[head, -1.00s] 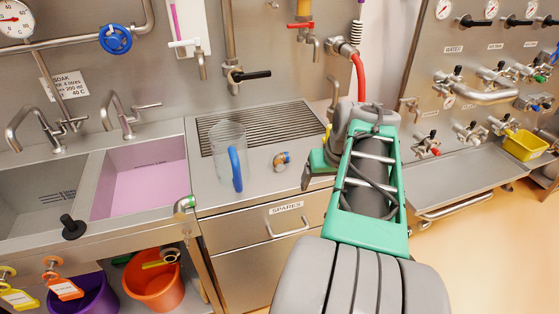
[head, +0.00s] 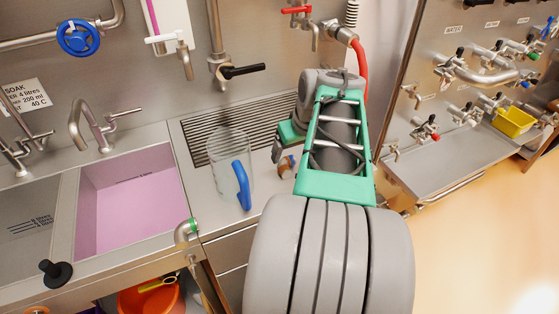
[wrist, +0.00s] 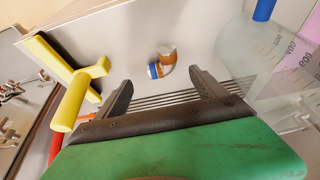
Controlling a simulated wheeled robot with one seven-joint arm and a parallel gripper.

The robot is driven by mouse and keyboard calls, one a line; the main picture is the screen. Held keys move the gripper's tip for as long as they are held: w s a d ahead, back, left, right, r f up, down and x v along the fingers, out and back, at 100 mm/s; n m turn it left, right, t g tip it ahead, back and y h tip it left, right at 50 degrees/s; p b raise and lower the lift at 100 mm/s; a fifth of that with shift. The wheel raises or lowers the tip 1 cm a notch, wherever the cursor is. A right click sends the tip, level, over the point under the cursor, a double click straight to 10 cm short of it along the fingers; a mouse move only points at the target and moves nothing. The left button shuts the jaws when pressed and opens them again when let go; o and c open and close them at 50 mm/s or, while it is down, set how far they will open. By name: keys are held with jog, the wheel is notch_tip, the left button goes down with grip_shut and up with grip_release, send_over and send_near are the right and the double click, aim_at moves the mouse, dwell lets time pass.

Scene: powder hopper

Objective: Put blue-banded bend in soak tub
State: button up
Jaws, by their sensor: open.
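The blue-banded bend (head: 287,165), a small copper-coloured elbow, lies on the steel counter right of the clear jug; my gripper partly hides it in the head view. In the wrist view the bend (wrist: 160,62) shows whole, with a blue and white band, just beyond and between my fingertips. My gripper (wrist: 160,82) is open and empty, and its fingers do not touch the bend. In the head view my gripper (head: 283,150) is above the counter by the bend. The soak tub (head: 125,166) is the sink with pink liquid at the left.
A clear jug (head: 226,160) with a blue handle stands between the bend and the tub. A green-banded elbow (head: 186,231) is at the counter's front edge. A yellow-handled tool (wrist: 75,90) lies left in the wrist view. A black plug (head: 56,271) sits by the sinks.

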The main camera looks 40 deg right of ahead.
aim_at(287, 163)
jog(key=x, duration=0.6)
jog(key=shift+a+f, duration=0.1)
jog(key=shift+a, duration=0.15)
jog(key=shift+c, duration=0.5)
jog(key=shift+p, duration=0.3)
jog(key=c, duration=1.7)
